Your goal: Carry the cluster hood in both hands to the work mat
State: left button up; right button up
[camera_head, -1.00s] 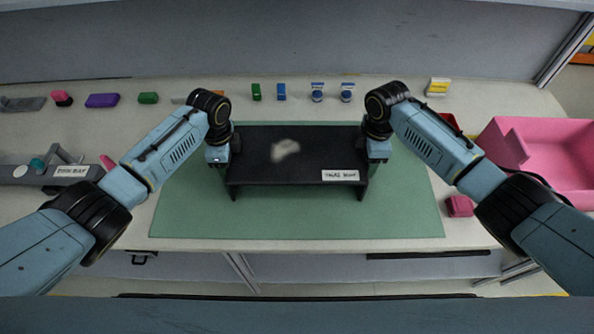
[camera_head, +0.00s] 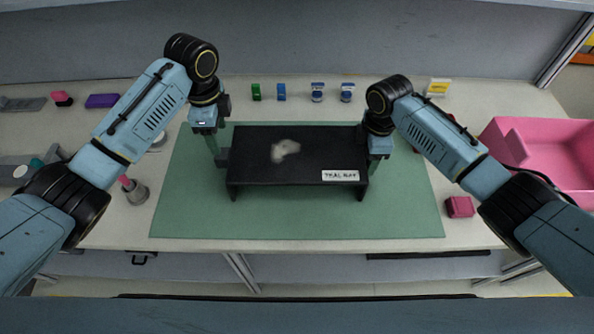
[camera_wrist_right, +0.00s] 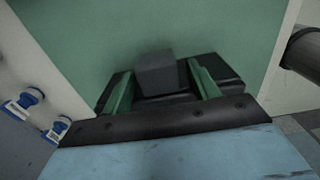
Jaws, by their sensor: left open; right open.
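The cluster hood (camera_head: 260,165) is a black, flat-topped piece with a pale smudge and a white label. It stands on its legs on the green work mat (camera_head: 410,215). A small dark tab (camera_head: 223,158) sticks out from its left end. My left gripper (camera_head: 214,150) is open and empty, raised above and to the left of that end. My right gripper (camera_head: 378,165) is at the hood's right end. In the right wrist view its green fingers (camera_wrist_right: 160,85) are open, one either side of a grey block, which looks like the right tab. Contact cannot be told.
A pink bin (camera_head: 545,150) stands at the right, with a small pink block (camera_head: 460,206) near it. Several small coloured items line the back of the table. A grey cup-like holder (camera_head: 136,192) is left of the mat. The mat's front strip is clear.

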notch_tip(320, 180, up, 10)
jog(key=shift+r, duration=0.25)
dwell(0.6)
